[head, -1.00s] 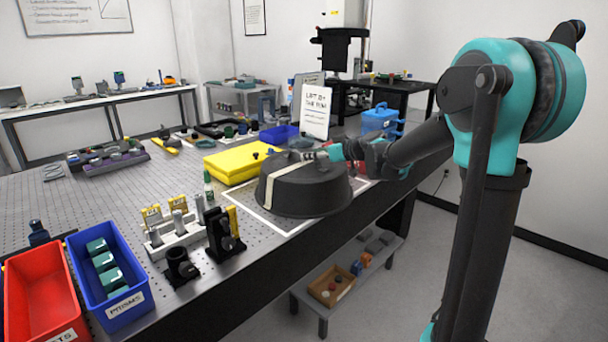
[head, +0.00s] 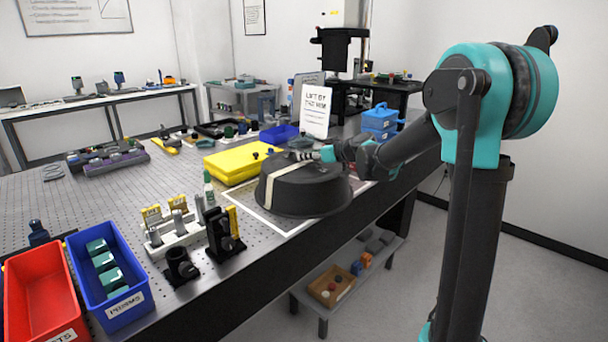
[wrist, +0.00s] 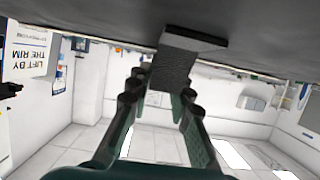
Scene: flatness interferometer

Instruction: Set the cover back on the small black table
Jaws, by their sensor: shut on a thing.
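The cover (head: 308,192) is a black round tub-like shell with a cream band across it. It is over a white-bordered mat (head: 268,217) near the front edge of the big perforated table; I cannot tell whether it touches the mat. My gripper (head: 316,154) reaches in from the right at the cover's upper far side. In the wrist view, my gripper's fingers (wrist: 165,95) are shut on a dark block-like grip (wrist: 174,68) under the cover's grey surface (wrist: 110,22).
Optical mounts (head: 222,235) and red (head: 42,290) and blue bins (head: 125,310) lie at front left. A low shelf (head: 340,285) stands below the table edge.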

